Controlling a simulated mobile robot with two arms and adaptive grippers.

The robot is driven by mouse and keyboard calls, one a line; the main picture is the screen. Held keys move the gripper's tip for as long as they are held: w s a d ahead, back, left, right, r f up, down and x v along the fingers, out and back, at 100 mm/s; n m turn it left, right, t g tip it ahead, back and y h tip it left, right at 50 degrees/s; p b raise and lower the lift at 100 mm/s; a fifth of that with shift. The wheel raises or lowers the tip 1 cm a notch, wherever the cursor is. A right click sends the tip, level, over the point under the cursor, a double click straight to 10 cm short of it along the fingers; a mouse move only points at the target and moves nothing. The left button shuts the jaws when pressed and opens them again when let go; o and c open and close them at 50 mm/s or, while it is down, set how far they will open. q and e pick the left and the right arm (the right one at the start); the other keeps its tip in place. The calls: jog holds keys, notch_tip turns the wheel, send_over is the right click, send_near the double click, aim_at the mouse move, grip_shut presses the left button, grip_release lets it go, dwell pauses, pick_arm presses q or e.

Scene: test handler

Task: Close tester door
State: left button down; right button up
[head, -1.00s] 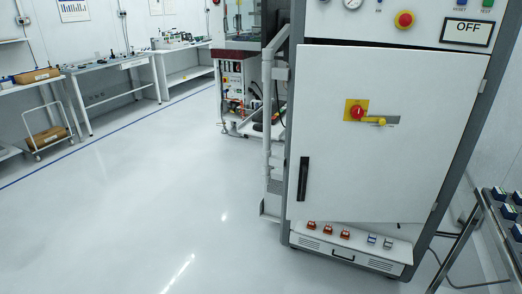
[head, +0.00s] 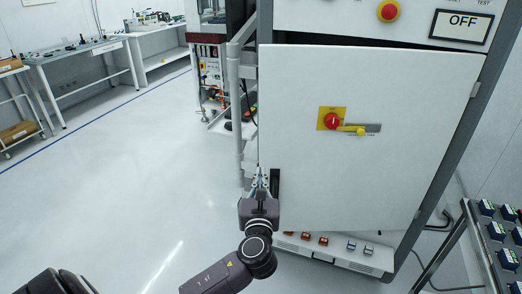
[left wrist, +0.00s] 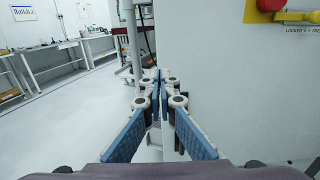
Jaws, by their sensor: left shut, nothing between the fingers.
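The white tester door (head: 370,95) hangs on hinges at its right side. It stands slightly ajar, its left edge swung out and a dark gap showing above it. A black vertical handle (head: 275,180) is near its lower left edge, partly hidden by my gripper. My left gripper (head: 262,173) is shut and empty beside the handle, at the door's left edge. In the left wrist view, the gripper (left wrist: 160,76) has its fingers together, with the door face (left wrist: 245,95) on the right. I cannot tell whether it touches the door. My right gripper is out of view.
A red and yellow rotary switch (head: 332,121) with a yellow lever is on the door. A display (head: 461,26) reads OFF. Switches (head: 322,241) line the panel below. A rack (head: 497,232) stands at right. Open floor (head: 120,190) lies at left, with workbenches (head: 75,53) behind.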

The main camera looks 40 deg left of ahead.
aim_at(262, 146)
pick_arm(q)
jog(key=p+x, duration=0.1)
jog(key=x, duration=1.1)
jog(key=shift+w+a+f+p, duration=0.15)
jog(key=shift+w+a+p, duration=0.05)
jog(key=shift+w+p, duration=0.2)
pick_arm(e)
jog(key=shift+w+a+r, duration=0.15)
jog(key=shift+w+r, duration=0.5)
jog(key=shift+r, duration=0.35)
